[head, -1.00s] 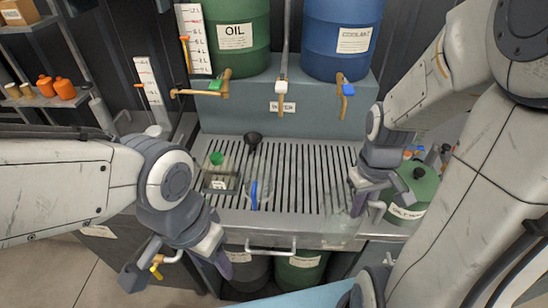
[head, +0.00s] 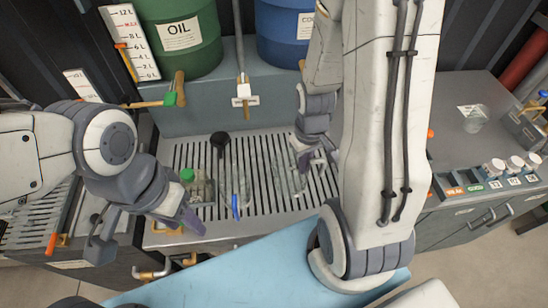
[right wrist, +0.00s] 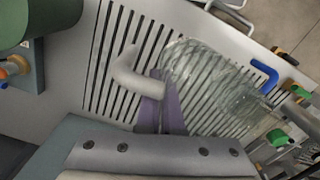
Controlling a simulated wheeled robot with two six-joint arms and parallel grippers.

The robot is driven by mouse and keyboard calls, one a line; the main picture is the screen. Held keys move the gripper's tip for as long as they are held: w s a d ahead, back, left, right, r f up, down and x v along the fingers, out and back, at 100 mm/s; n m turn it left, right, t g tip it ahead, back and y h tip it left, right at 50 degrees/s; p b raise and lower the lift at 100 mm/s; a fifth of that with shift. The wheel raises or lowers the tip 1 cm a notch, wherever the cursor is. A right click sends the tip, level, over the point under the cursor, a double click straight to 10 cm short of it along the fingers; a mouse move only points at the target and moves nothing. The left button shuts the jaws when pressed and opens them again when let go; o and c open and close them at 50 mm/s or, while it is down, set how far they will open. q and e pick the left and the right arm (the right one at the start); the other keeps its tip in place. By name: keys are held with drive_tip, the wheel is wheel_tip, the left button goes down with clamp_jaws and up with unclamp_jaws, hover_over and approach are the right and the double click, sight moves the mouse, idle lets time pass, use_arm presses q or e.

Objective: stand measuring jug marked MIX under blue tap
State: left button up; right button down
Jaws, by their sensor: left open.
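A clear measuring jug (right wrist: 192,62) with a pale handle (right wrist: 124,74) shows in the right wrist view. My right gripper's purple fingers (right wrist: 163,104) are closed at that handle. In the head view my right gripper (head: 312,164) is over the right part of the slatted drip tray (head: 262,205), with the clear jug (head: 293,178) at its left. Any MIX marking on it is not readable. The blue tap is hidden behind my right arm, below the blue drum (head: 278,35). My left gripper (head: 184,214) is open and empty at the tray's front left.
A green tap (head: 170,99) is below the OIL drum (head: 178,38). The grey middle tap (head: 244,99) overhangs the tray.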

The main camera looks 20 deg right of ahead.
drive_tip(key=w+a+f+p, duration=0.1)
drive_tip(key=w+f, duration=0.1)
drive_tip(key=f, duration=0.1)
drive_tip(key=w+a+f, duration=0.2)
drive_tip(key=w+f, duration=0.1)
drive_tip(key=w+a+f+p, duration=0.1)
drive_tip(key=w+f, duration=0.1)
drive_tip(key=f, duration=0.1)
drive_tip(key=shift+w+a+f+p, duration=0.15)
drive_tip(key=shift+w+a+p, duration=0.15)
drive_tip(key=shift+w+a, duration=0.1)
use_arm(q)
wheel_tip(320, 180, up, 4)
drive_tip(key=shift+f, duration=0.1)
use_arm(e)
drive_tip(key=shift+f, duration=0.2)
use_arm(q)
drive_tip(key=shift+s, duration=0.1)
use_arm(e)
drive_tip(key=shift+f, duration=0.2)
drive_tip(key=c, duration=1.1)
unclamp_jaws()
drive_tip(key=shift+r, duration=0.1)
